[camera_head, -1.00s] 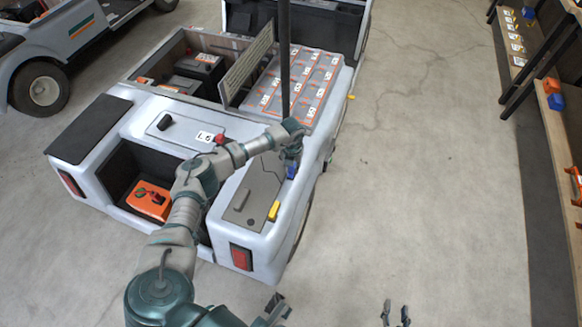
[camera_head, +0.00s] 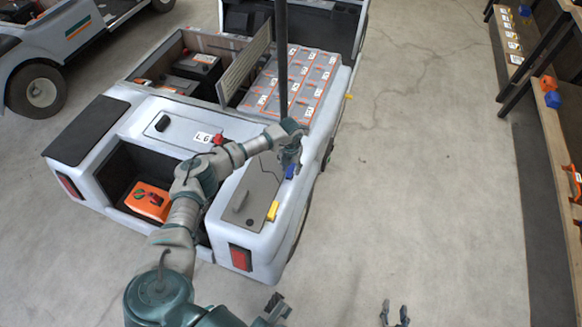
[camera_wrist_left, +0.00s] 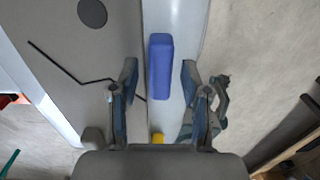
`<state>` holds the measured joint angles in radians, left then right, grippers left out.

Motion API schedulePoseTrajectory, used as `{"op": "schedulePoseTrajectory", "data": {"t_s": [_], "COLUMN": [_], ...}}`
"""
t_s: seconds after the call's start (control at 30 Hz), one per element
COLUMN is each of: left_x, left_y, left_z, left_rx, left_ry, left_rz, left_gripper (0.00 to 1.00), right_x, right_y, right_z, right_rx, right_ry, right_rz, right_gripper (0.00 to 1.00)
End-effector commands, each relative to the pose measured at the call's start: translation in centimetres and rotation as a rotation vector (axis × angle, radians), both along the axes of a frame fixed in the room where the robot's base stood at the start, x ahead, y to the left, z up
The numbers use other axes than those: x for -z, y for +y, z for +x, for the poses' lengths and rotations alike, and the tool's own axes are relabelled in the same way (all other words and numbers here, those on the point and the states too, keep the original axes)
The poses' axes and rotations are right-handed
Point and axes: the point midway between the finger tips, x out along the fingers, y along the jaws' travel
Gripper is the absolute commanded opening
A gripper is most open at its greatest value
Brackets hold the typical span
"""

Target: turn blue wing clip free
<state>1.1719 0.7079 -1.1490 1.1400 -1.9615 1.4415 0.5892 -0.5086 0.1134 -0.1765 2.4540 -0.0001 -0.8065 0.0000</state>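The blue wing clip (camera_head: 290,171) sits on the right edge of the cart's grey side panel. In the left wrist view the blue clip (camera_wrist_left: 160,67) is a long upright block, lying between the two fingers with a gap on each side. My left gripper (camera_head: 290,154) is open above the clip in the head view; its fingers (camera_wrist_left: 159,66) show apart in the left wrist view. My right gripper (camera_head: 395,313) is open and empty over the floor at the bottom of the head view.
A yellow clip (camera_head: 272,211) sits further down the same panel edge. A dark vertical post (camera_head: 283,60) rises behind my left gripper. An orange box (camera_head: 148,201) lies in the cart's rear bay. The floor (camera_head: 420,180) right of the cart is clear, up to a shelf (camera_head: 562,150).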

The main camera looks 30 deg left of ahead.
Motion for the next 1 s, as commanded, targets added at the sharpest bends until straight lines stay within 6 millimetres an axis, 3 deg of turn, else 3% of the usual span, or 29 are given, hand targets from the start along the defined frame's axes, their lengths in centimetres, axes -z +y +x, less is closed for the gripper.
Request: {"op": "schedulePoseTrajectory", "data": {"t_s": [0.23,0.37,0.8,1.0], "left_x": [-0.1,-1.1,-10.0,-11.7], "left_y": [0.0,0.0,0.1,0.1], "left_z": [0.0,0.0,0.2,0.1], "left_rx": [-0.001,-0.001,0.0,-0.001], "left_ry": [0.0,0.0,-0.001,0.001], "left_rz": [0.0,-0.001,-0.002,-0.002], "left_gripper": [0.48,0.48,0.48,0.48], "right_x": [-0.1,-0.2,-0.2,-0.2], "right_y": [-0.1,-0.1,-0.1,0.0], "right_z": [0.0,-0.2,-0.1,-0.1], "right_rx": [0.001,0.0,0.0,0.0], "right_ry": [-0.002,-0.004,-0.004,-0.004], "right_rz": [-0.001,-0.001,0.001,0.001], "right_gripper": [0.4,0.4,0.4,0.4]}}
